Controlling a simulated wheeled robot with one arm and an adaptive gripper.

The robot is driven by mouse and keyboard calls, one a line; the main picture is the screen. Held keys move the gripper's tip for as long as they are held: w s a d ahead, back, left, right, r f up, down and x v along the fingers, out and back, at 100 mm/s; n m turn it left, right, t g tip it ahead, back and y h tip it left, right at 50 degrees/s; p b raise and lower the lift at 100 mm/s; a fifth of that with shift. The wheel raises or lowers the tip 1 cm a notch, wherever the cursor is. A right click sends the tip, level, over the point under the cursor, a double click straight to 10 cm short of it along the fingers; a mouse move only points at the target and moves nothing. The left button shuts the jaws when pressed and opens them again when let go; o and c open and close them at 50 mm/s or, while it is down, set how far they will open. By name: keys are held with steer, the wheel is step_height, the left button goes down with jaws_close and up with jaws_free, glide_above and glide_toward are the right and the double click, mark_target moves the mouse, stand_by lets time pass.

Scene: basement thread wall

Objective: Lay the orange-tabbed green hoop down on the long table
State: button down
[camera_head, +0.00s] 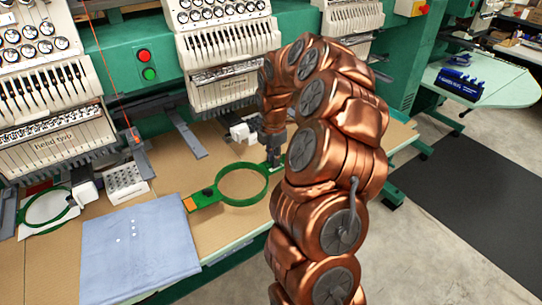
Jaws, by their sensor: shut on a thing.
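The green hoop (219,192) with an orange tab (190,204) at its left end shows over the tan top of the long table (208,230), right of a folded blue cloth. My gripper (272,160) points down at the hoop's right end and is shut on it. The copper arm hides part of the gripper and of that end. The hoop looks level and close to the table top; I cannot tell whether it touches it.
A folded blue cloth (140,250) lies at the table's front left. Another green hoop (24,217) with white fabric lies at the far left, near a small white rack (125,183). Embroidery machine heads (225,50) stand behind. The bare table strip before the hoop is narrow.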

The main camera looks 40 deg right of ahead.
steer(key=shift+f+b, duration=0.75)
steer(key=shift+f, duration=1.8)
steer(key=c, duration=1.1)
jaws_free()
steer(key=shift+r, duration=0.1)
step_height(320, 180, up, 12)
steer(key=shift+f, duration=0.25)
steer(key=shift+r, duration=0.2)
steer(key=shift+a, duration=0.1)
